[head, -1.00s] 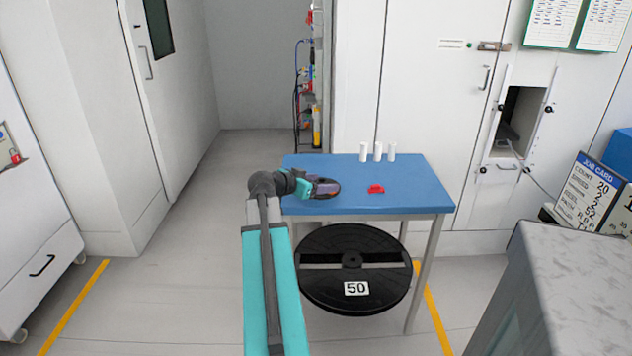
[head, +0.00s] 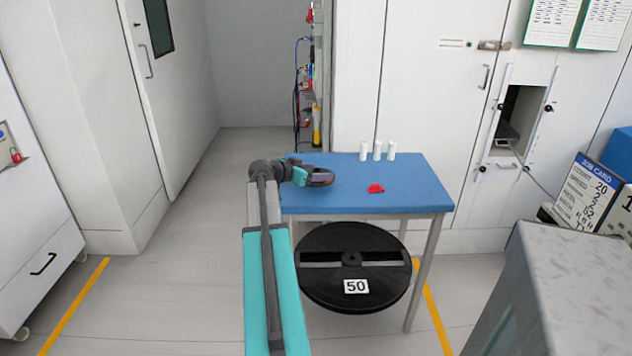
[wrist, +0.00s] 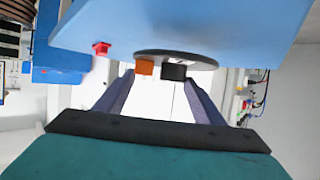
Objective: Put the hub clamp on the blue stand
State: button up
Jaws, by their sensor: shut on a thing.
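The hub clamp looks to be the dark round piece (head: 320,178) in my gripper (head: 316,176). In the wrist view it is a thin dark disc (wrist: 205,62) with an orange block and a black block between my purple-grey fingers (wrist: 160,84). My gripper is shut on it. The blue stand (head: 415,195) is a blue-topped table with grey legs. The clamp is at the left part of its top; I cannot tell whether it touches. The top also fills the upper part of the wrist view (wrist: 230,22).
A small red piece (head: 376,188) lies on the blue top. Three white cylinders (head: 378,151) stand at its back edge. A black reel marked 50 (head: 330,285) is under the top. A grey counter (head: 570,270) is at the right. The floor at left is clear.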

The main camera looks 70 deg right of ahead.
jog(key=shift+f, duration=0.1)
jog(key=shift+f, duration=1.65)
jog(key=shift+f, duration=0.1)
jog(key=o, duration=1.3)
jog(key=shift+a+p, duration=0.1)
jog(key=shift+p, duration=0.2)
jog(key=b+v, duration=0.1)
jog(key=v, duration=1.1)
